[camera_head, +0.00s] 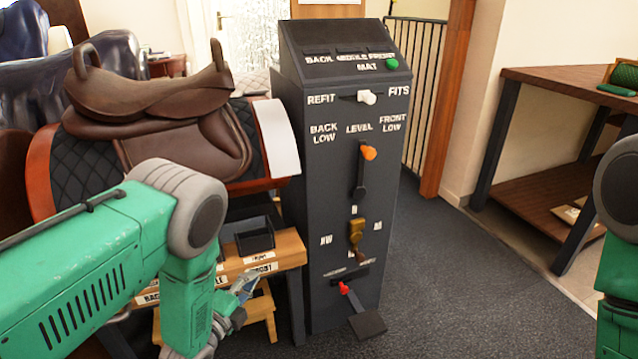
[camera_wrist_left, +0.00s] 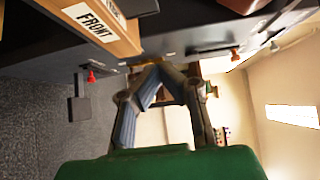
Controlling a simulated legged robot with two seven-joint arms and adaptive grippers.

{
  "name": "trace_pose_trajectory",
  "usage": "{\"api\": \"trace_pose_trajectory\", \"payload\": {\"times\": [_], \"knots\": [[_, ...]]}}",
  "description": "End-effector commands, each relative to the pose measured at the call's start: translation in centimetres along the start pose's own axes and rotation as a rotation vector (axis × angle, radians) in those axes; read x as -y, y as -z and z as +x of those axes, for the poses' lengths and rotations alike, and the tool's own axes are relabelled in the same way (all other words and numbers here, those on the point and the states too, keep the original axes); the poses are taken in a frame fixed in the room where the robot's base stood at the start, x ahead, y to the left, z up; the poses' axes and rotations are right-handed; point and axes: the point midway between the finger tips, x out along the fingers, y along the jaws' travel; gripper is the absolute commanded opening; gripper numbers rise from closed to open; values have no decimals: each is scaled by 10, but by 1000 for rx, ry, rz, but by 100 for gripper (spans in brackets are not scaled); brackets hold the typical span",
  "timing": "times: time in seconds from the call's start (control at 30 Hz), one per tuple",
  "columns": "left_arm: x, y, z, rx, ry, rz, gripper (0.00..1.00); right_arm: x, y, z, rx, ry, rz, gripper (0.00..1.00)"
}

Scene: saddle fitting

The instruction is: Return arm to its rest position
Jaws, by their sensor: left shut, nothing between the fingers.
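My green left arm comes in from the left in the head view and bends down at the elbow. My left gripper (camera_head: 243,288) is at its lower end, beside the front of the wooden shelf, and is partly hidden by the arm. In the left wrist view the two fingers of the left gripper (camera_wrist_left: 160,72) come together, with nothing seen between them. Part of my right arm (camera_head: 618,210) shows at the right edge; its gripper is out of the picture.
A dark control pillar (camera_head: 318,215) with levers stands right of the left gripper. A brown saddle (camera_head: 155,100) sits on a stand behind my left arm. The wooden shelf (camera_head: 288,250) holds a dark tray (camera_head: 254,240). Open carpet (camera_head: 460,280) lies right of the pillar.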

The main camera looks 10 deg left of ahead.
Motion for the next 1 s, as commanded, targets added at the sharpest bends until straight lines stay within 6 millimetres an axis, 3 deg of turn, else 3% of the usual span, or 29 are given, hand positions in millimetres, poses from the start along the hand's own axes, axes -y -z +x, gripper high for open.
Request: {"api": "trace_pose_trajectory", "payload": {"times": [0.17, 0.27, 0.37, 0.5, 0.6, 0.7, 0.8, 1.0], "knots": [[-12, -9, -33, 101, -220, -247, 0, 0, 1, -21, 0, 0, 0, 81], [-25, -8, -86, 269, -462, -540, 0, 0, 2, -42, 0, 0, -1, 81], [-29, 4, -160, 523, -698, -853, 0, 0, 4, -62, -1, 0, -1, 81], [-18, 28, -252, 880, -908, -1150, 0, 0, 5, -81, -1, 0, -1, 81], [-5, 43, -300, 1084, -988, -1266, 0, 0, 5, -89, -1, 0, -1, 81], [6, 53, -331, 1221, -1031, -1328, 0, 0, 5, -93, 0, 0, 0, 81], [11, 57, -346, 1291, -1048, -1354, 0, -1, 5, -94, 0, 0, 0, 81], [10, 57, -349, 1309, -1050, -1362, 0, -1, 5, -94, 0, 0, 0, 81]]}}
